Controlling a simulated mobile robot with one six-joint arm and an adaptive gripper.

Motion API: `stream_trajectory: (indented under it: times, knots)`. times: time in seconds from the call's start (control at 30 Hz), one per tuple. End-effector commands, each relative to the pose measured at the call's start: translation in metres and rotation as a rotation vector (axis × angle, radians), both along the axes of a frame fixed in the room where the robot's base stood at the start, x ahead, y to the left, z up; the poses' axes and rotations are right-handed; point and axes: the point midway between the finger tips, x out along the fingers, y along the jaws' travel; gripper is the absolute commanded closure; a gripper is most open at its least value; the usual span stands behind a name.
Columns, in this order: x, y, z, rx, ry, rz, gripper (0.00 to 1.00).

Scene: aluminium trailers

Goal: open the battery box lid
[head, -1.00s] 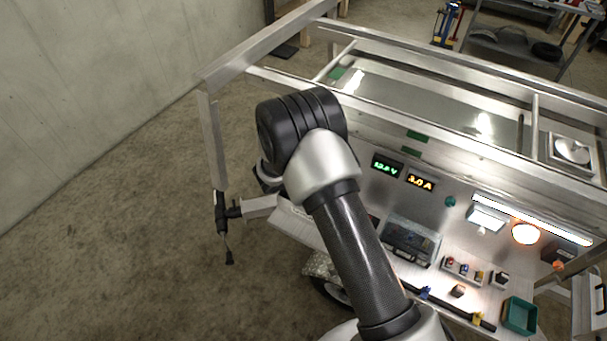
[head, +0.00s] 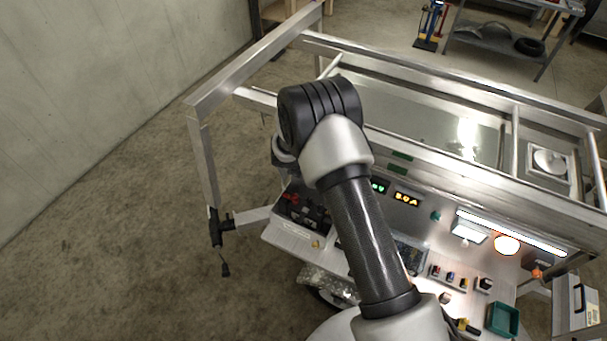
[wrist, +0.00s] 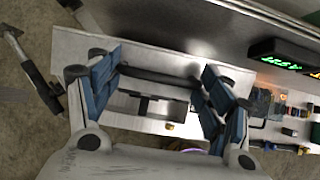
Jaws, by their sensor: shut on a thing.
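The battery box (head: 287,240) is a pale metal box at the left end of the trailer's work shelf, partly behind my arm. Dark contents with red marks show inside it in the head view. In the wrist view, a pale metal panel that looks like its lid (wrist: 172,58) lies beyond a dark bar-like handle (wrist: 158,76). My gripper (wrist: 160,72) has its blue-padded fingers at the two ends of this bar and is shut on it. A gap with dark parts shows below the bar. The lid's exact angle is unclear. In the head view my arm hides the gripper.
A green display (wrist: 281,58) is at the right in the wrist view. Small blocks, a teal bin (head: 503,319) and a lit lamp (head: 507,245) are to the right. Metal frame rails (head: 250,62) surround the work area. Open floor lies to the left.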

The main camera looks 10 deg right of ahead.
Motion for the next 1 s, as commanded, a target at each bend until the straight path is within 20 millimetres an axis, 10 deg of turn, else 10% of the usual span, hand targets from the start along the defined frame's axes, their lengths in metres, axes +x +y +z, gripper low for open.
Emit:
stream_trajectory:
  times: [0.37,0.4,0.5,1.0]
  knots:
    - [-0.003,0.0,-0.002,0.002,0.006,-0.007,0.7]
    - [-0.003,0.0,-0.003,0.003,0.007,-0.007,0.26]
    - [-0.004,0.0,-0.003,0.003,0.007,-0.007,0.19]
    - [-0.01,0.008,0.013,0.006,0.004,-0.003,0.19]
